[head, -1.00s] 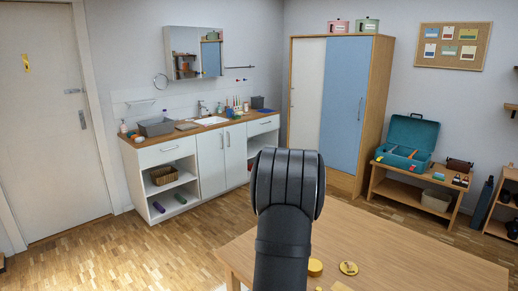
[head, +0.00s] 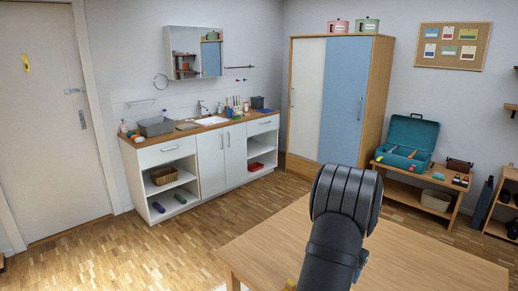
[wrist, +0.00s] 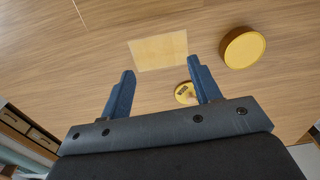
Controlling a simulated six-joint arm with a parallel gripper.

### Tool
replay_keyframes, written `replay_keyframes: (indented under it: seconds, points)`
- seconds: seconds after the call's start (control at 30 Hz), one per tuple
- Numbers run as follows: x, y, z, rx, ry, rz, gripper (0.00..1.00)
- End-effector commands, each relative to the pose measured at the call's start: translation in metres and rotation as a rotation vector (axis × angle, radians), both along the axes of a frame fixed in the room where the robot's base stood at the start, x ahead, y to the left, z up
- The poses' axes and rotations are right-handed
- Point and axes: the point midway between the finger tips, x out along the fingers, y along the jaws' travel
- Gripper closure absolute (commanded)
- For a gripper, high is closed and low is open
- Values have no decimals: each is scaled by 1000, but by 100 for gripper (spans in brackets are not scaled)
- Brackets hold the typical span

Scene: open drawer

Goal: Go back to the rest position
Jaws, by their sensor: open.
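My gripper (wrist: 162,65) is open in the wrist view, its two dark blue fingers apart with nothing held between them. It is over the wooden table (wrist: 75,68). A pale yellow square (wrist: 158,50) lies beyond the fingertips. A round yellow thing with a raised rim (wrist: 242,47) lies to the right of the right finger. A small yellow disc with a dark mark (wrist: 184,95) shows beside the right finger, partly hidden by it. In the head view my dark arm stands over the table (head: 275,240) and hides most of the yellow things.
A white cabinet (head: 210,160) with a sink stands at the back left. A wardrobe (head: 340,105) with a white and a blue door is behind the table. A low bench (head: 400,190) with an open teal toolbox (head: 410,135) stands at right. The table's left part is clear.

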Motion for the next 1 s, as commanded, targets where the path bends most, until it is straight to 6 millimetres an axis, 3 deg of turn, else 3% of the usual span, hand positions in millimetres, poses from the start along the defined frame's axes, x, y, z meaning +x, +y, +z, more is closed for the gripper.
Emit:
replay_keyframes:
  seconds: [0.2,0.4,0.8,0.83,1.0]
  points:
    - [-17,-36,-13,0,0,-60,43]
    - [-27,-56,-20,0,0,-92,43]
    - [-31,-62,-22,0,-1,-102,43]
    - [-31,-62,-22,0,-1,-102,41]
    - [-31,-62,-22,0,-1,-102,7]
